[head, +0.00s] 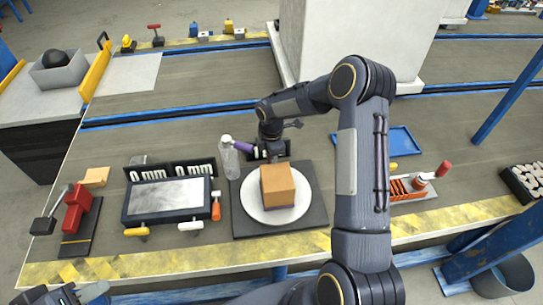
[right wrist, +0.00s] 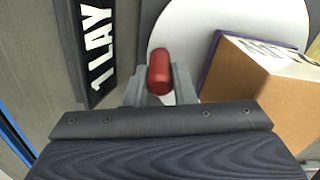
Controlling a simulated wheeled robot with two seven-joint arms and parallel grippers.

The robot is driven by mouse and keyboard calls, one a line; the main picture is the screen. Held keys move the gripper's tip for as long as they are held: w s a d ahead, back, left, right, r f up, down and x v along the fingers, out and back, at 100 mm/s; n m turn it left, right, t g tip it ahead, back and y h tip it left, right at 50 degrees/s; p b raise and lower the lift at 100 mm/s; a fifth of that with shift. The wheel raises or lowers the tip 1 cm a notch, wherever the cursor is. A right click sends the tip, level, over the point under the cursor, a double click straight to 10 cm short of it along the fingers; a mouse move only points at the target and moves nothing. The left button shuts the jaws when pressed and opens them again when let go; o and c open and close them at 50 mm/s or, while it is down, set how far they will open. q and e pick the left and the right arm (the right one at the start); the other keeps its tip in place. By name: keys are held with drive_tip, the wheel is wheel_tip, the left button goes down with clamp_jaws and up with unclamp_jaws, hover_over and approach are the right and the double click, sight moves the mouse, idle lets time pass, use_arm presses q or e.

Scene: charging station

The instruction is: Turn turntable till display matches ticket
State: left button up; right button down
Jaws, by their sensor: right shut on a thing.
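The turntable is a white disc (head: 253,208) on a dark square base (head: 240,230). A brown box (head: 277,185) with a purple lower edge sits on it; the box also shows in the right wrist view (right wrist: 255,80), with partly hidden print. My right gripper (head: 275,153) is at the disc's far edge, shut on a red knob (right wrist: 158,72). A dark-framed panel with a greyish, blank-looking face (head: 168,196) lies left of the turntable. Black plates reading "0 mm" (head: 146,173) stand behind it. A black plate reading "1 LAY" (right wrist: 98,45) is beside my right gripper. My left gripper (head: 72,294) is partly visible at bottom left, fingers unclear.
A clear bottle (head: 228,158) stands close behind the turntable's left corner. A red tool (head: 76,207) lies at left, and a blue tray (head: 388,141) and an orange rack (head: 402,188) are at right. A white pillar (head: 350,40) rises behind. Yellow-striped edging marks the table front.

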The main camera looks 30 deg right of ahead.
drive_tip(key=c, duration=1.2)
unclamp_jaws()
drive_tip(key=shift+r+p, duration=0.45)
drive_tip(key=shift+r, duration=3.5)
